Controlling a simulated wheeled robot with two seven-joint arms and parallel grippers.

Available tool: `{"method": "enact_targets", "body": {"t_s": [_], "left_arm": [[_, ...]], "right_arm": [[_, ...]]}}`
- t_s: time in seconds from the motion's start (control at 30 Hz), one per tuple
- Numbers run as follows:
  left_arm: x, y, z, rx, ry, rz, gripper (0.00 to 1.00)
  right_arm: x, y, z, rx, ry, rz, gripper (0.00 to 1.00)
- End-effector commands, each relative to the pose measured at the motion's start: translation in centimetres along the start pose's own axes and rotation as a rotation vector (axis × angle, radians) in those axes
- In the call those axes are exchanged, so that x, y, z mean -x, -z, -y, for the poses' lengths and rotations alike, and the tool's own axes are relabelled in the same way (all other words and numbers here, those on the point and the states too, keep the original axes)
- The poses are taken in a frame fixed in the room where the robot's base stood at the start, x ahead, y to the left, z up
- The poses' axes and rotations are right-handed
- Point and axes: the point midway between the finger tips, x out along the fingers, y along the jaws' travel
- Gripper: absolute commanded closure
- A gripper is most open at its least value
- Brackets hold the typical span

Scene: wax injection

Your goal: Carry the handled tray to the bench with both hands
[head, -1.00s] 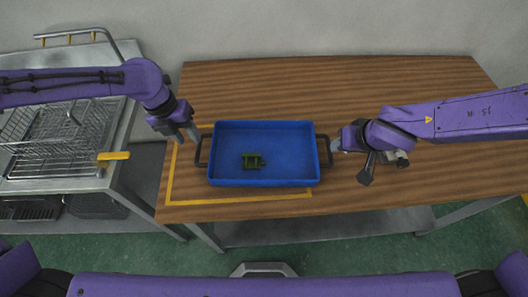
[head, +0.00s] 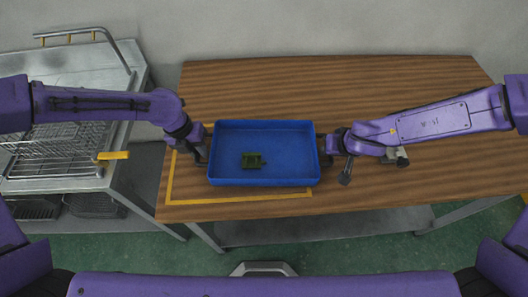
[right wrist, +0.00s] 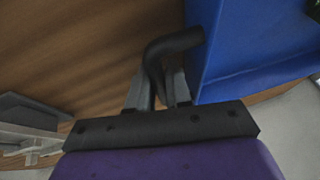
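The blue handled tray (head: 264,181) sits on the wooden table, with a dark green part (head: 253,160) lying in it. My left gripper (head: 203,155) is at the tray's left handle and hides most of it; its finger gap does not show. My right gripper (head: 328,145) is at the right handle. In the right wrist view, the black handle (right wrist: 172,43) passes between the two fingers of my right gripper (right wrist: 160,85), one on each side. Whether they press on it is unclear.
A metal bench (head: 125,90) with wire racks (head: 60,150) and a yellow-tipped handle (head: 113,155) stands at the left, across a narrow gap. The table's back is clear.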

Motion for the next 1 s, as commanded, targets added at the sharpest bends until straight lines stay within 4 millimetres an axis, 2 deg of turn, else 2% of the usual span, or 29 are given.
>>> {"method": "enact_targets", "body": {"t_s": [0.27,0.67,1.0], "left_arm": [[0.3,0.0,0.1,0.000,0.001,0.000,1.00],[5.0,0.0,0.9,0.000,0.001,0.000,1.00],[5.0,0.0,0.9,0.000,0.001,0.000,1.00]], "right_arm": [[0.2,0.1,0.0,0.000,0.000,0.000,1.00],[4.7,1.9,0.9,0.000,0.000,0.000,1.00],[4.6,1.9,0.9,0.000,0.000,0.000,1.00]]}}
